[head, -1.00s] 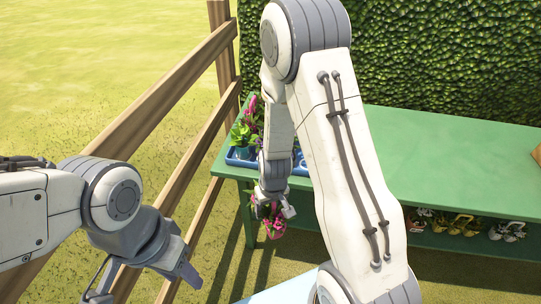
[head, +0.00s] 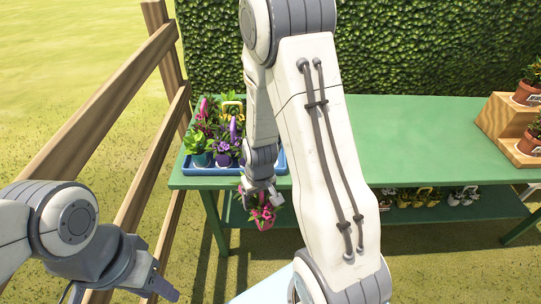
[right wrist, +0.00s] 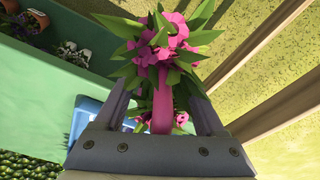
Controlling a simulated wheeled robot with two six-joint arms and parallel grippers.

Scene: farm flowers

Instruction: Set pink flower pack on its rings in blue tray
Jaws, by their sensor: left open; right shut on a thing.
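My right gripper (head: 260,197) is shut on the pink flower pack (head: 263,215) and holds it in front of the green table's front edge, below the tabletop. In the right wrist view, the pink flower pack (right wrist: 165,45) shows pink blooms, green leaves and a pink handle between the fingers (right wrist: 160,115). The blue tray (head: 205,171) sits on the left end of the table, with several potted plants in it, including purple and yellow ones. My right arm hides part of the tray, and its rings cannot be made out. My left gripper (head: 120,290) is open and empty at the lower left, partly cut off.
The green table (head: 430,140) has a clear middle. A wooden step stand (head: 505,125) with potted flowers is at its right end. More flower packs (head: 425,197) stand on the lower shelf. A wooden fence (head: 140,190) runs along the left, and a hedge stands behind.

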